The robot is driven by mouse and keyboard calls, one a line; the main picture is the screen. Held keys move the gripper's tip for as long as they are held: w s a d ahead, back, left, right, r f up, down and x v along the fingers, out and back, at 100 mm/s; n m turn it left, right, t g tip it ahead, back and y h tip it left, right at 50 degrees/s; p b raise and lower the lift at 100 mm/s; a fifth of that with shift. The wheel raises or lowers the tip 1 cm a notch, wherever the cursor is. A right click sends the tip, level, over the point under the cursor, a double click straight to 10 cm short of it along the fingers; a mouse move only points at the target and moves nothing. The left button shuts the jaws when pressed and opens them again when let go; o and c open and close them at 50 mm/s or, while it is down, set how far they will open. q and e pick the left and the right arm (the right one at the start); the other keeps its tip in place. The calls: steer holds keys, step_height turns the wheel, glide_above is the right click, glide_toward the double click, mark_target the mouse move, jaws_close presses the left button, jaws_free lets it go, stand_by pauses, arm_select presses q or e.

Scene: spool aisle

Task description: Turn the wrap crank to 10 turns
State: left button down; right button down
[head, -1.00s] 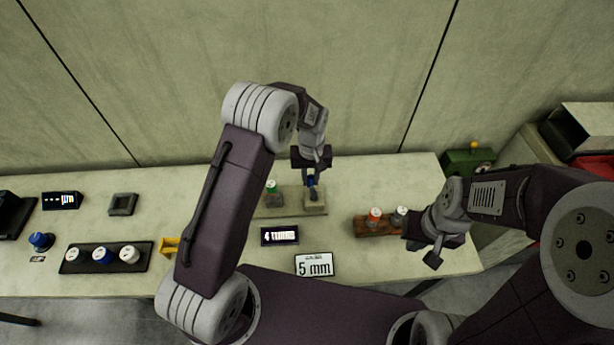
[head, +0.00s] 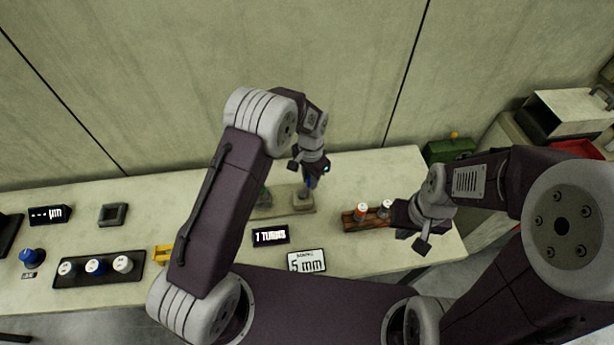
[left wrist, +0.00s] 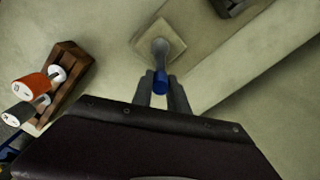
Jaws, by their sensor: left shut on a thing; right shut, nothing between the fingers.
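The wrap crank has a blue handle (left wrist: 161,84) and a grey arm on a square pale base, seen in the left wrist view. In the head view its base block (head: 303,204) is on the bench, below my left gripper (head: 310,181). My left gripper is shut on the blue handle, with one finger on each side in the left wrist view (left wrist: 161,92). My right gripper (head: 419,243) is shut and empty over the bench's right part.
A wooden rack (head: 352,220) with an orange and a grey-green spool stands right of the crank. A "5 mm" sign (head: 306,261) stands in front. A black tray (head: 80,281) with several spools is at left. A green box (head: 449,148) stands at the back right.

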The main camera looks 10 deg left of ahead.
arm_select(q)
steer(key=m, duration=0.2)
steer(key=s+d+m, duration=0.1)
steer(key=m, duration=0.2)
steer(key=shift+s+d+m+p, duration=0.2)
steer(key=shift+d+m+p, duration=0.1)
steer(key=shift+s+d+m, duration=0.1)
steer(key=shift+s+m, duration=0.2)
steer(key=shift+m, duration=0.55)
steer(key=shift+s+d+m, duration=0.1)
steer(key=shift+s+m, duration=0.2)
steer(key=shift+m, duration=0.5)
steer(key=shift+s+d+m, duration=0.1)
steer(key=shift+s+m, duration=0.2)
steer(key=shift+m, duration=0.55)
steer(key=c, duration=1.3)
jaws_free()
step_height(320, 180, up, 9)
